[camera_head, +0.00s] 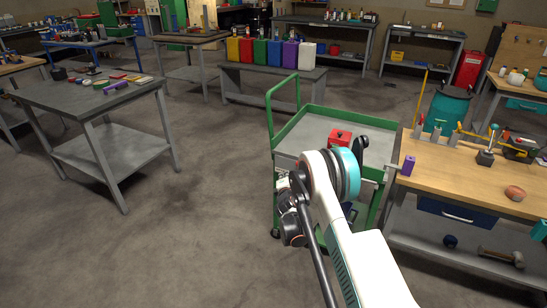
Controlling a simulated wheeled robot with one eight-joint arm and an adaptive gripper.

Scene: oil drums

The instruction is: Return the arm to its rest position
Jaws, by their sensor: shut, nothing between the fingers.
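My arm (345,235) rises from the bottom edge as a white link and bends at a joint with a teal ring (347,172). Dark parts of my arm show just left of this joint, with a thin dark rod running down beside the white link. I cannot make out any gripper fingers in this view. The bent joint appears in front of a green-framed cart (298,128), and I cannot tell how far apart they are. No held object shows.
A red box (340,138) sits on the cart. A wooden workbench (450,172) with tools stands close on the right. A grey table (80,96) stands at left. Coloured canisters (260,51) line a low bench behind. The floor (190,215) at left centre is clear.

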